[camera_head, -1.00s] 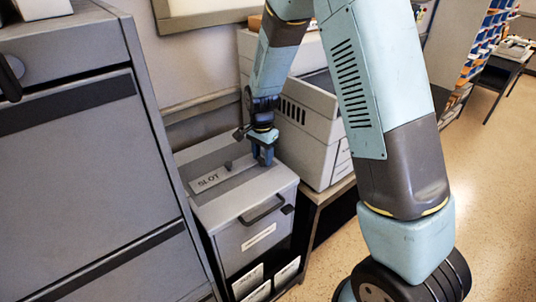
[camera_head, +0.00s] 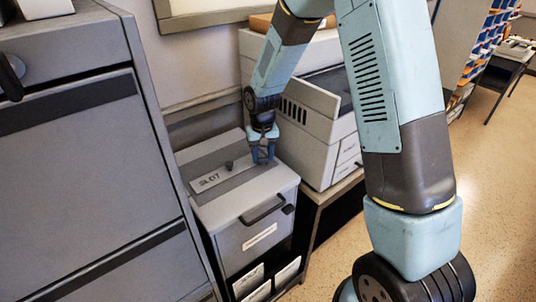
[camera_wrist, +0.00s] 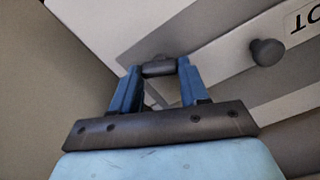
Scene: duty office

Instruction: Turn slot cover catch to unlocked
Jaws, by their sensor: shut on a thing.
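The slot cover (camera_head: 224,179) is a strip with a SLOT label and a small dark knob (camera_head: 229,165), set in the top of a grey box (camera_head: 241,205). In the wrist view the knob (camera_wrist: 266,51) and part of the label show at the upper right. My gripper (camera_head: 263,157) points down at the far right part of the box top. In the wrist view its blue fingers (camera_wrist: 158,75) are shut on a dark, rounded catch (camera_wrist: 159,67) near the box edge. The catch's lower part and its locked or unlocked setting cannot be made out.
A tall grey cabinet (camera_head: 90,180) stands close on the left. A pale printer-like machine (camera_head: 315,115) stands right behind my gripper, on a low table (camera_head: 322,195). The box front has a dark handle (camera_head: 263,209). Open floor (camera_head: 490,190) lies to the right.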

